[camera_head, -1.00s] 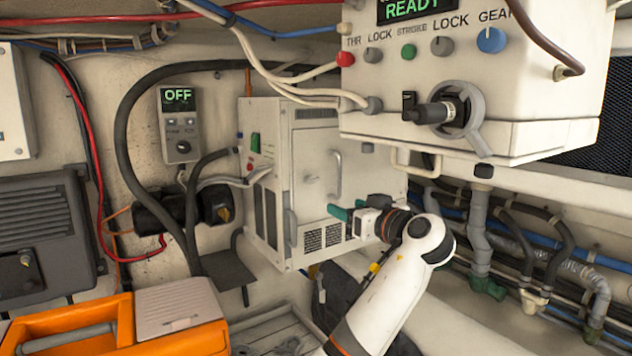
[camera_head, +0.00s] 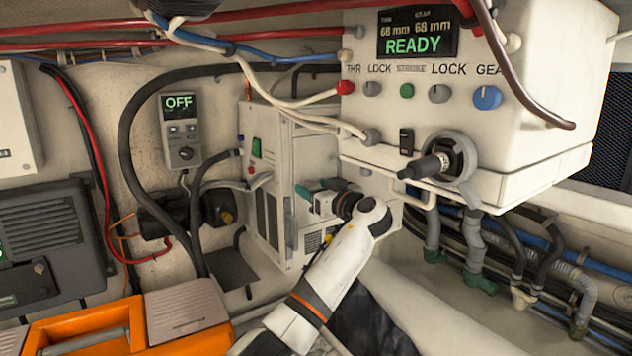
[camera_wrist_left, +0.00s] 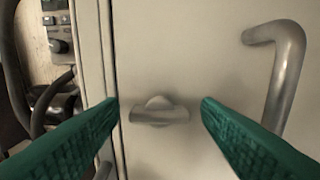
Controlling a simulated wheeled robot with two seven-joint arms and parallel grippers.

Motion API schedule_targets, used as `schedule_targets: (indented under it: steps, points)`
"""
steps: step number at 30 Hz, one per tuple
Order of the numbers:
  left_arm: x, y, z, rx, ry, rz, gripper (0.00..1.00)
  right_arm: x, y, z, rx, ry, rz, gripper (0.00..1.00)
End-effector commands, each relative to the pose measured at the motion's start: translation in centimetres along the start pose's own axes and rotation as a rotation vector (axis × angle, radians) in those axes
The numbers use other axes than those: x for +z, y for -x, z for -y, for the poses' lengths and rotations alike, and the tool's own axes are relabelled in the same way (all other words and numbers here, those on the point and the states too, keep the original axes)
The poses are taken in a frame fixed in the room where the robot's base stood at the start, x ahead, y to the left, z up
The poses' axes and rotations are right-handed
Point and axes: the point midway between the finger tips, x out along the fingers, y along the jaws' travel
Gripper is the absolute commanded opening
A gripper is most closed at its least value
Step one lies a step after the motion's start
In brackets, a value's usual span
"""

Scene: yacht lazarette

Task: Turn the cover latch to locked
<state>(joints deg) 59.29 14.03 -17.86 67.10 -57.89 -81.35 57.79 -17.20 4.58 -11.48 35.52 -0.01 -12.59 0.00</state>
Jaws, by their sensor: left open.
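The cover latch (camera_wrist_left: 159,112) is a small pale metal knob with a wing that lies about level, near the left edge of a white cover (camera_wrist_left: 200,45). The cover is the front of a white cabinet, which also shows in the head view (camera_head: 298,150). My left gripper (camera_head: 318,187) is at this front, and its green fingers hide the latch there. In the left wrist view the gripper (camera_wrist_left: 160,104) is open, with one finger to each side of the latch and a gap on both sides. My right gripper is not in view.
A bent metal handle (camera_wrist_left: 284,75) stands out from the cover, right of the latch near the right finger. A white control box (camera_head: 430,120) with a dark lever (camera_head: 425,167) overhangs at the right. An orange toolbox (camera_head: 85,335) is at the lower left.

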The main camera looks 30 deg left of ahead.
Motion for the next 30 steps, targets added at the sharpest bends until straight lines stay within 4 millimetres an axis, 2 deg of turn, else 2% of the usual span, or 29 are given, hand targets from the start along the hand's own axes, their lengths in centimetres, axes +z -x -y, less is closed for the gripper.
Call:
schedule_targets:
  steps: [7,8,15,16,23,30]
  points:
    - [-0.1,-0.1,0.0,0.0,0.0,0.0,0.58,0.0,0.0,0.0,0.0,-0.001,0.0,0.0]
    - [-0.1,-0.1,0.0,0.0,0.0,0.0,0.55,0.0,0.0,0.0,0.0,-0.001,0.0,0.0]
    - [0.0,-0.1,0.0,-0.001,0.0,0.0,0.16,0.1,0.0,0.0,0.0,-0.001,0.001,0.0]
    - [0.0,-0.1,0.0,0.0,0.0,0.0,0.13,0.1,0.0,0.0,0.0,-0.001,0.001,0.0]
    - [-0.1,0.0,0.0,-0.001,-0.02,0.0,0.14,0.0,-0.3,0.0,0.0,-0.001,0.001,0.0]
    - [-0.2,0.0,0.0,-0.002,-0.129,0.001,0.14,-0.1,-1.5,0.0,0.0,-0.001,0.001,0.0]
